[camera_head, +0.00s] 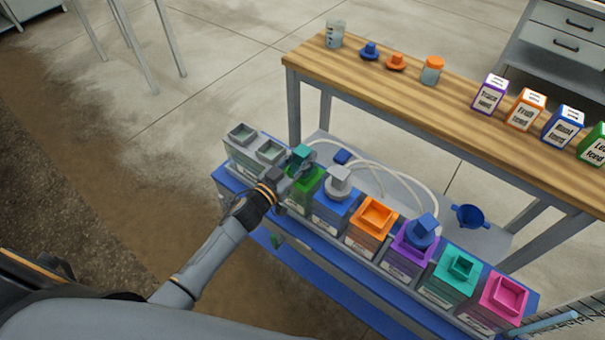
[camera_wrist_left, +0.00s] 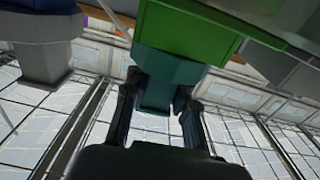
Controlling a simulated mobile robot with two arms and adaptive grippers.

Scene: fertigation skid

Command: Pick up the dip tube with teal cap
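The dip tube's teal cap (camera_head: 299,154) stands on the green-topped tank (camera_head: 308,180) near the left end of the row. In the left wrist view the teal cap (camera_wrist_left: 157,92) shows below the green lid (camera_wrist_left: 190,28). My left gripper (camera_head: 284,181) is at the cap, and in the wrist view its two fingertips (camera_wrist_left: 157,101) lie against both sides of the cap's narrow part. It looks shut on it. The tube below the cap is hidden. My right gripper is not in view.
Beside the green tank are grey-topped tanks (camera_head: 256,157) and a blue-topped tank (camera_head: 334,205). Orange, purple, teal and pink tanks continue right. Pale hoses (camera_head: 395,175) lie behind. A wooden bench (camera_head: 455,120) holds jars, caps and labelled boxes. A blue strainer-like cup (camera_head: 468,216) hangs nearby.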

